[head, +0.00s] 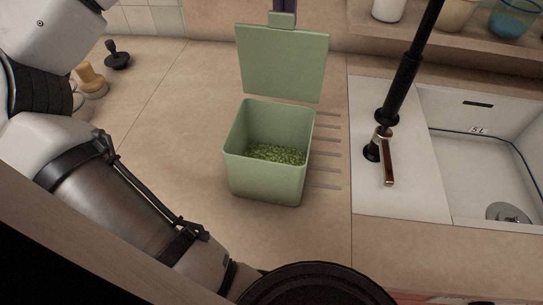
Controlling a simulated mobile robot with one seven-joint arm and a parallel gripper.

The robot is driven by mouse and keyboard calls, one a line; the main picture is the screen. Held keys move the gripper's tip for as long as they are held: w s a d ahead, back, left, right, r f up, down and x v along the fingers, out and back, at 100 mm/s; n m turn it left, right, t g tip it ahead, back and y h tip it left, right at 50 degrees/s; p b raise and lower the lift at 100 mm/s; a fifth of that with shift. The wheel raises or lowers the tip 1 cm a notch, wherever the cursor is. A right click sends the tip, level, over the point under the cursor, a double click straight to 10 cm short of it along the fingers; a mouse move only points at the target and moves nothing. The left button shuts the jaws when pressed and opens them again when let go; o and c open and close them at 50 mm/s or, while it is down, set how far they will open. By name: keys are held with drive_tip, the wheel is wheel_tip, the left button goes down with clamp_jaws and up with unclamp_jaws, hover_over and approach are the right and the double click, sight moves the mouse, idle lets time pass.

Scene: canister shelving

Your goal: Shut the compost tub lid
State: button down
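The compost tub (265,178) is a light green, square bin standing on the counter in the middle of the head view. Its top is open, and green bits (275,153) lie inside on the bottom. The lid (282,62) is a flat green panel standing upright at the tub's back edge, swung open, with a small tab (282,19) at its top. My arm comes in from the left and runs down to the bottom edge, in front of and left of the tub. My gripper is not in view.
A sink (480,150) with a black tap (402,75) is at the right. Drain grooves (328,150) run beside the tub. A shelf (450,42) with jars is at the back right. A tan stamp-like object (92,80) and a black one (117,55) stand at the back left.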

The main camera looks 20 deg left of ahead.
sight(276, 44)
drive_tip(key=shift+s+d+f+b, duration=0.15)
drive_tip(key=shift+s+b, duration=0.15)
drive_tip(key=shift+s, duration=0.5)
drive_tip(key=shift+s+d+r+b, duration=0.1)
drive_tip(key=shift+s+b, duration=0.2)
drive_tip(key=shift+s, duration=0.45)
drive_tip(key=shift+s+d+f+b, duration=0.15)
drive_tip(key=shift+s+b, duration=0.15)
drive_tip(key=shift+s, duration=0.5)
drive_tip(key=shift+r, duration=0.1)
